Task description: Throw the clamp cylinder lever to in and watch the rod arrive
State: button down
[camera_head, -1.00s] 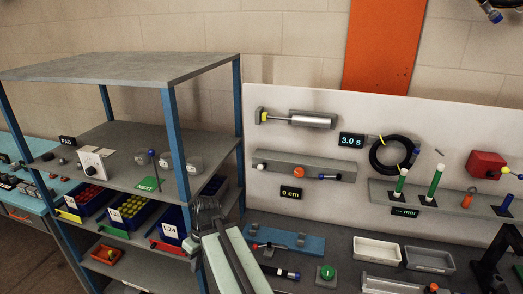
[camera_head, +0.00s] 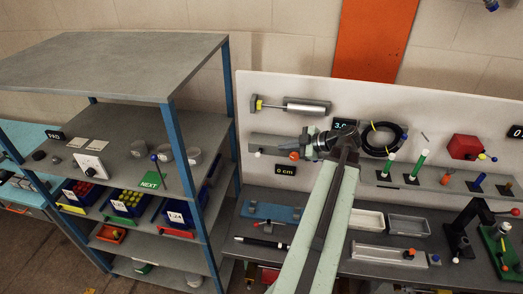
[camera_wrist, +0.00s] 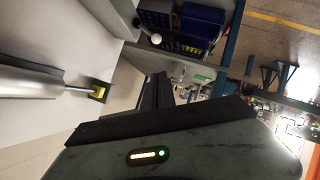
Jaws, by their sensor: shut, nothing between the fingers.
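The silver clamp cylinder (camera_head: 305,106) is fixed to the white panel, its short rod (camera_head: 272,106) pointing left to a yellow-tipped block (camera_head: 257,104). In the wrist view, the cylinder (camera_wrist: 30,82) lies at left with its rod reaching the yellow piece (camera_wrist: 99,91). Below the cylinder, a grey ledge carries a white knob (camera_head: 258,152) and an orange knob (camera_head: 294,156). The white knob (camera_wrist: 156,38) also shows at the top of the wrist view. My gripper (camera_head: 312,143) is shut and empty, by the ledge's right part, which it hides. I cannot tell whether it touches anything there.
A "0 cm" display (camera_head: 285,170) hangs under the ledge; a timer display (camera_head: 343,124) is partly covered by my arm. A coiled black hose (camera_head: 385,138) hangs at right. A blue-posted shelf (camera_head: 174,150) with bins stands at left. Trays (camera_head: 408,224) lie on the bench.

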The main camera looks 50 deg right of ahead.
jog(key=b, duration=0.5)
send_over(259, 154)
jog(key=s+a, duration=0.1)
jog(key=s, duration=0.3)
notch_tip(259, 154, down, 5)
jog(key=f+b, duration=0.1)
jog(key=w+f+b, duration=0.1)
jog(key=d+f+b, duration=0.1)
jog(key=shift+w+f, duration=0.15)
jog(key=shift+w, duration=0.2)
